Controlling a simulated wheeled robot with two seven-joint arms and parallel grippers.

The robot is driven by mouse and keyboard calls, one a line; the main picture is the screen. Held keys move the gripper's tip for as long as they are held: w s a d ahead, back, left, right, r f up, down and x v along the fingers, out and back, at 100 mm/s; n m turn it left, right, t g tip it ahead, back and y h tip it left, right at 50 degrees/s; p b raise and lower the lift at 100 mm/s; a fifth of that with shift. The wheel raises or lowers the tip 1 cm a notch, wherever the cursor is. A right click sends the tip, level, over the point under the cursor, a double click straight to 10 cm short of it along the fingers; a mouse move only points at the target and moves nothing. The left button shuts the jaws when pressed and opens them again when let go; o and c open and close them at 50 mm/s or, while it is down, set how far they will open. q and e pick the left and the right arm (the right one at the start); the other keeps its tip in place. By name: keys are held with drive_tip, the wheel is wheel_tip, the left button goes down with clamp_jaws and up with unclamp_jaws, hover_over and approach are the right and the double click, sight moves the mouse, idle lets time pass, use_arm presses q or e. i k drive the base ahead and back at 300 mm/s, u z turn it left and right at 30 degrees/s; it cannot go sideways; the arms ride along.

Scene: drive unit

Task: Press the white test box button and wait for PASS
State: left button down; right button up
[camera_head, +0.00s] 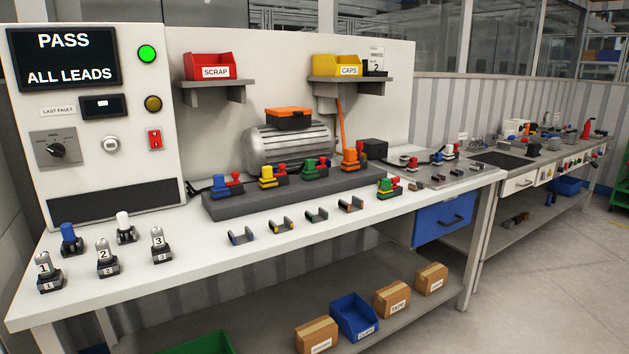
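The white test box (160,120) stands at the back left of the workbench. Its screen (68,57) reads PASS, ALL LEADS. A round green lamp (147,54) at its upper right is lit, and an amber lamp (153,104) below it looks dim. The round white button (111,144) sits mid-panel under a small dark display (102,106) beside the LAST FAULT label. A rotary knob (56,150) is at the left and a red switch (154,139) at the right. Neither of my grippers shows in the head view.
A grey block (225,211) holds several coloured connectors before a ribbed motor (262,143). Numbered holders (105,258) and coloured clips (281,226) stand on the bench. SCRAP (210,67) and CAPS (338,68) bins sit on shelves. The front bench edge is clear.

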sight(110, 144)
drive_tip(key=u, duration=0.7)
drive_tip(key=i, duration=0.65)
drive_tip(key=u, duration=0.7)
drive_tip(key=i, duration=0.8)
drive_tip(key=z, duration=0.35)
